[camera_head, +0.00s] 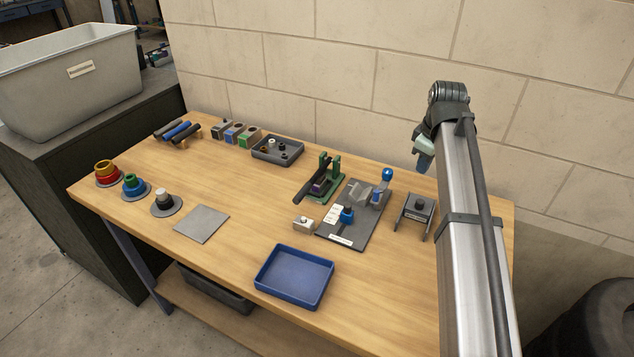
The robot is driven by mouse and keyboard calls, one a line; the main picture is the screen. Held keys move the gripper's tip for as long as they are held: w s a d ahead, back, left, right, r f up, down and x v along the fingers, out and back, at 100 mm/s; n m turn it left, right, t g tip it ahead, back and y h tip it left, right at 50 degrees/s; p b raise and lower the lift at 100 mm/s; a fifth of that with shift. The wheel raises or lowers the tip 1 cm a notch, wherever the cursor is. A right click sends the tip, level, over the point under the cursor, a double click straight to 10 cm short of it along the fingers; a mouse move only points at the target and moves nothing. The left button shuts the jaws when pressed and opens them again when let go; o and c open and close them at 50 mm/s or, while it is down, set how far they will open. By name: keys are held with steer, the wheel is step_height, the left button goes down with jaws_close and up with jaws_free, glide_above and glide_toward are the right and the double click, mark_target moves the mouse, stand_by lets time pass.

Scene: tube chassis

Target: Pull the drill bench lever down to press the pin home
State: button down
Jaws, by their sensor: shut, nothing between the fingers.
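I cannot tell which is the drill bench lever, and I cannot make out the pin. My gripper (424,162) is shut and empty, pointing down above the back right of the bench, right of the blue-ended handle and apart from it.
A dark bracket (416,210) stands below my gripper in the picture. A small pale block (304,225) is left of the plate. A blue tray (294,276) is at the front; a grey tray (278,150) is behind.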

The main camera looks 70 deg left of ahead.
steer(key=s+a+r+n+g, duration=0.1)
steer(key=s+a+r, duration=0.1)
steer(key=s, duration=0.6)
steer(key=s+a+r+n, duration=0.1)
steer(key=s+a+r, duration=0.2)
steer(key=s, duration=0.4)
steer(key=n+g, duration=0.1)
glide_toward(304, 193)
steer(key=x, duration=0.6)
steer(key=shift+a+f, duration=0.3)
steer(key=shift+a, duration=0.15)
steer(key=shift+d+f, duration=0.2)
steer(key=shift+f, duration=0.65)
steer(key=shift+s, duration=0.1)
steer(key=v, duration=1.5)
steer(key=shift+w+a, duration=0.2)
steer(key=shift+a, duration=0.15)
